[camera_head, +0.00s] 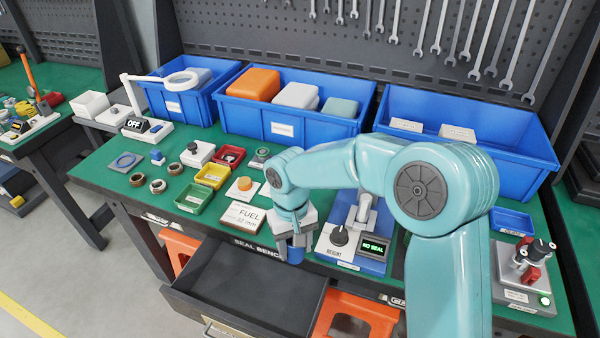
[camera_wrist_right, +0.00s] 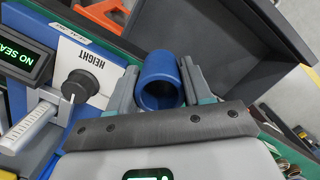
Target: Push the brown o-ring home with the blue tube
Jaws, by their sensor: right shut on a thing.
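My right gripper (camera_head: 294,243) is shut on the blue tube (camera_wrist_right: 160,82). It holds the tube above the front edge of the bench, by the open drawer. In the right wrist view the tube's round open end faces the camera between the two fingers. In the head view only a small part of the tube (camera_head: 295,255) shows below the fingers. Brownish rings (camera_head: 157,186) lie on the green mat at the left; I cannot tell whether one is the brown o-ring. My left gripper is not in view.
The seal tester (camera_head: 345,262), with a knob and a "NO SEAL" display (camera_head: 374,247), stands just right of my right gripper. A dark open drawer (camera_head: 250,285) juts out below. A FUEL card (camera_head: 243,216) and small trays lie left. Blue bins (camera_head: 290,122) line the back.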

